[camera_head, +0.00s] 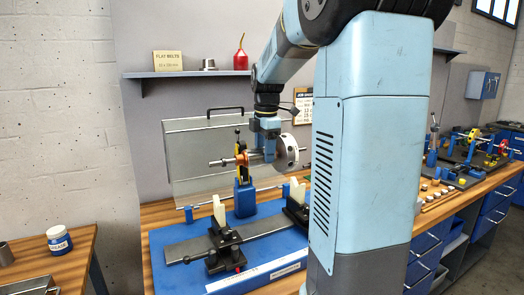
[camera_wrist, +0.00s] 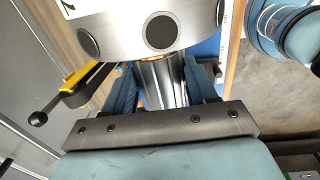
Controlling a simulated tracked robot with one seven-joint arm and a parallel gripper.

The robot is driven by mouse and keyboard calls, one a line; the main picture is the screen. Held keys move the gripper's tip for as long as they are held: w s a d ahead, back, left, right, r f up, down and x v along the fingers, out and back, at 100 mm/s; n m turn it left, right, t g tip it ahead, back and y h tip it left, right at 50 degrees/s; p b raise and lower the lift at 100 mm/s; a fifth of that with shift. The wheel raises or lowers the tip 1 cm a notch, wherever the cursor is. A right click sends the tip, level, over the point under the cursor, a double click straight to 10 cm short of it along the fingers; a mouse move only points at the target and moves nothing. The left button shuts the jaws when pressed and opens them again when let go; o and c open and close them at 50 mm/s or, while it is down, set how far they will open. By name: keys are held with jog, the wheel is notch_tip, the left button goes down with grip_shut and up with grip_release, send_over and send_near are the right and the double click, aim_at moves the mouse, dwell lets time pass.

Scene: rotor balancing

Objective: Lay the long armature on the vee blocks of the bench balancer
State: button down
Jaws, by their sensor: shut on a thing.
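My gripper (camera_head: 264,150) is shut on the shaft of the long armature, with the fingers on either side of the shaft (camera_wrist: 160,82) in the wrist view. The armature has a steel disc with dark holes (camera_head: 287,151), also filling the top of the wrist view (camera_wrist: 158,32). Its thin shaft end (camera_head: 222,162) points left. I hold it roughly level above the bench balancer (camera_head: 165,252). Two cream vee blocks, left (camera_head: 219,211) and right (camera_head: 297,192), stand on black supports along a grey rail. The armature is clear above them and behind them in the head view.
A blue post (camera_head: 244,198) with a yellow arm and black-knobbed lever stands behind the rail, close to the shaft; the yellow arm (camera_wrist: 88,86) also shows beside my gripper. A clear guard panel (camera_head: 200,135) stands behind. More equipment (camera_head: 470,150) is at right.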

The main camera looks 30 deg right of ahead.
aim_at(263, 163)
jog(key=shift+a+f, duration=0.2)
jog(key=shift+f, duration=2)
notch_tip(263, 163, down, 7)
jog(key=shift+r, duration=0.1)
jog(key=shift+d, duration=0.15)
jog(key=shift+f, duration=0.7)
dwell(0.8)
jog(key=shift+c, duration=1.2)
grip_release()
jog(key=shift+s+f, duration=0.1)
jog(key=shift+c, duration=0.5)
